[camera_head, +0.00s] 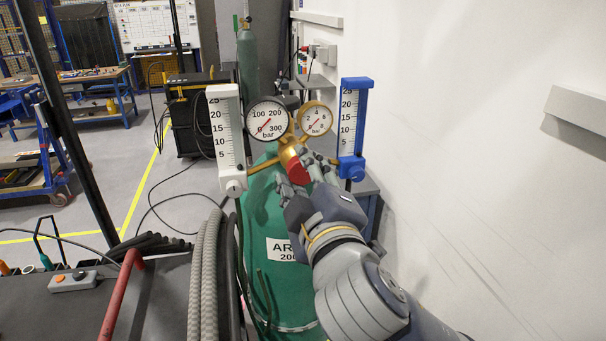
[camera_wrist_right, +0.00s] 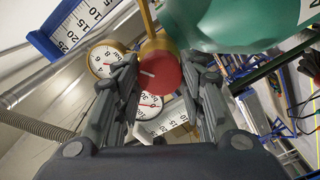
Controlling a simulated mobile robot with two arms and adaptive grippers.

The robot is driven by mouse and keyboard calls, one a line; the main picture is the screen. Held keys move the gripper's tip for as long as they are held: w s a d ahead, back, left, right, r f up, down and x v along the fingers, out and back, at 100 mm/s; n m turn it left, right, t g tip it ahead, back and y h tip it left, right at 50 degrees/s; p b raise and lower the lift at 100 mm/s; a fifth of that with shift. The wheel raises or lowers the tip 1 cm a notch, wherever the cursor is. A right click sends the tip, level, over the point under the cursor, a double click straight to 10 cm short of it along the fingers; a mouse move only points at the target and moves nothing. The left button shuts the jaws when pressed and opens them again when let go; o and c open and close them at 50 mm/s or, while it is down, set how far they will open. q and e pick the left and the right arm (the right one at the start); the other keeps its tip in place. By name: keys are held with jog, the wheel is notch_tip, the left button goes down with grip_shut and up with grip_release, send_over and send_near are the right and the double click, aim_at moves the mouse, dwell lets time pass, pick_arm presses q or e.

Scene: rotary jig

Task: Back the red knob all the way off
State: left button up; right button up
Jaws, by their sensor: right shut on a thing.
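The red knob (camera_head: 298,172) sits at the front of the brass regulator (camera_head: 289,153) on a green gas cylinder (camera_head: 270,215). My right gripper (camera_head: 305,178) is at the knob, its arm coming from the lower right. In the right wrist view the red knob (camera_wrist_right: 160,82) with a white mark lies between the two fingers of my right gripper (camera_wrist_right: 162,90), which is shut on it. Two round gauges show above the knob: a larger bar gauge (camera_head: 267,119) at left and a smaller gauge (camera_head: 314,118) at right. My left gripper is not in view.
A white-framed flow scale (camera_head: 226,135) stands left of the gauges and a blue-framed one (camera_head: 352,125) right, close to my right arm. A white wall (camera_head: 480,140) bounds the right side. Hoses (camera_head: 205,270) run down at left. A trolley (camera_head: 192,110) stands behind.

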jog(key=n, duration=0.6)
jog(key=shift+r+n, duration=0.1)
jog(key=shift+n, duration=0.2)
jog(key=n, duration=0.4)
jog(key=shift+n, duration=0.4)
jog(key=shift+d+r, duration=0.1)
jog(key=o, duration=0.9)
jog(key=shift+w, duration=0.1)
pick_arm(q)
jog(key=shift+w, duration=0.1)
pick_arm(e)
jog(key=shift+o, duration=0.7)
jog(key=shift+w+f, duration=0.15)
jog(key=shift+f, duration=0.1)
